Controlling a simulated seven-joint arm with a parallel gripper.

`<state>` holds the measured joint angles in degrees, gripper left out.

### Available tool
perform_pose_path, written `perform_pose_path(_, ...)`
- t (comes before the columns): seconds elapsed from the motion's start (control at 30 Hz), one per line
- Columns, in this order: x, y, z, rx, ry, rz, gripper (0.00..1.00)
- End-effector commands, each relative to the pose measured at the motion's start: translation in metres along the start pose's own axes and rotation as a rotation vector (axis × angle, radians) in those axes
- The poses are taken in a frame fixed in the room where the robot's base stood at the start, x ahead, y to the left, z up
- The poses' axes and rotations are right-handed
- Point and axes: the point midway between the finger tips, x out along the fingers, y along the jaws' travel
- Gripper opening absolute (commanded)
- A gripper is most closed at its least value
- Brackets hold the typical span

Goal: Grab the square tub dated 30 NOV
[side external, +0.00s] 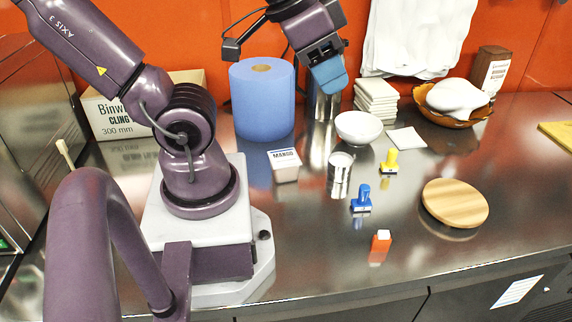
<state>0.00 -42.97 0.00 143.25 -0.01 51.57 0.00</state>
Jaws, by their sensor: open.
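A small square white tub (285,166) stands on the steel counter, left of the middle. Its label reads MANGO; any date on it is too small to read. No other square tub is clearly visible. My gripper (329,84) hangs above the back of the counter, up and to the right of the tub and well apart from it. Its blue fingers point down and are open, seen side-on, with nothing visible between them.
A blue paper roll (262,100) stands behind the tub. A round wooden board (455,203) lies farther right. The front counter is mostly clear.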

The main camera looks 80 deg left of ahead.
Motion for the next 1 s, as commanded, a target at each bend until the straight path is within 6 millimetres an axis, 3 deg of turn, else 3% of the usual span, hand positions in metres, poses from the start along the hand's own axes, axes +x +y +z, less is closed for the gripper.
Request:
perform_pose_path(0.07, 0.000, 0.000, 0.000, 0.000, 0.000, 0.000, 0.43)
perform_pose_path(0.33, 0.000, 0.000, 0.000, 0.000, 0.000, 0.000, 1.00)
perform_pose_path(0.57, 0.001, 0.001, 0.000, 0.005, -0.005, 0.003, 1.00)
perform_pose_path(0.67, 0.012, 0.004, 0.003, 0.016, -0.059, 0.008, 1.00)
perform_pose_path(0.83, 0.053, 0.008, 0.016, 0.078, -0.274, -0.001, 1.00)
perform_pose_path(1.0, 0.099, 0.002, 0.041, 0.219, -0.540, -0.072, 1.00)
